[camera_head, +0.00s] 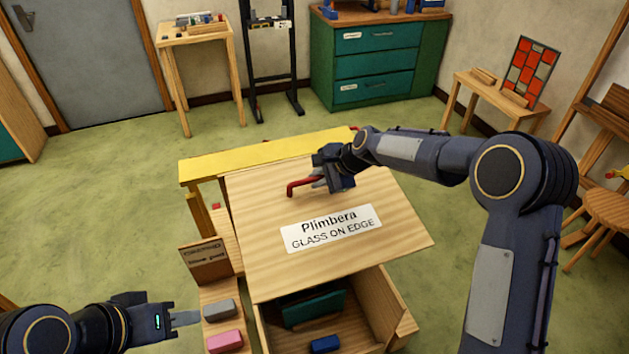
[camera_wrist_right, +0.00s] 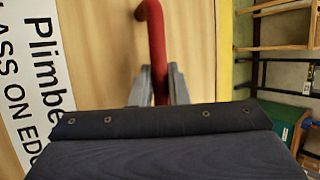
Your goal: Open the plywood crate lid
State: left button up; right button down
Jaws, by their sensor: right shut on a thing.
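The plywood crate lid (camera_head: 275,265) carries a white label reading "Plimbera GLASS ON EDGE" and is tilted up, its near edge raised above the open front of the crate (camera_head: 378,312). A red handle (camera_head: 298,186) is on the lid's far part. My right gripper (camera_head: 318,179) is shut on the red handle, which also shows between its fingers in the right wrist view (camera_wrist_right: 157,50). Inside the crate are a dark green panel (camera_head: 313,306) and a blue block (camera_head: 325,344). My left gripper (camera_head: 186,318) is left of the crate, holding nothing visible; its finger gap is unclear.
Beside the crate's left, a narrow wooden surface holds a grey block (camera_head: 220,309), a pink block (camera_head: 225,341) and a small sign (camera_head: 203,254). A yellow-topped bench (camera_head: 215,165) stands behind the lid. Green floor lies open at left.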

jog(key=shift+w, duration=0.15)
jog(key=shift+f, duration=0.1)
jog(key=c, duration=1.8)
grip_release()
jog(key=o, duration=0.4)
jog(key=shift+w+f, duration=0.1)
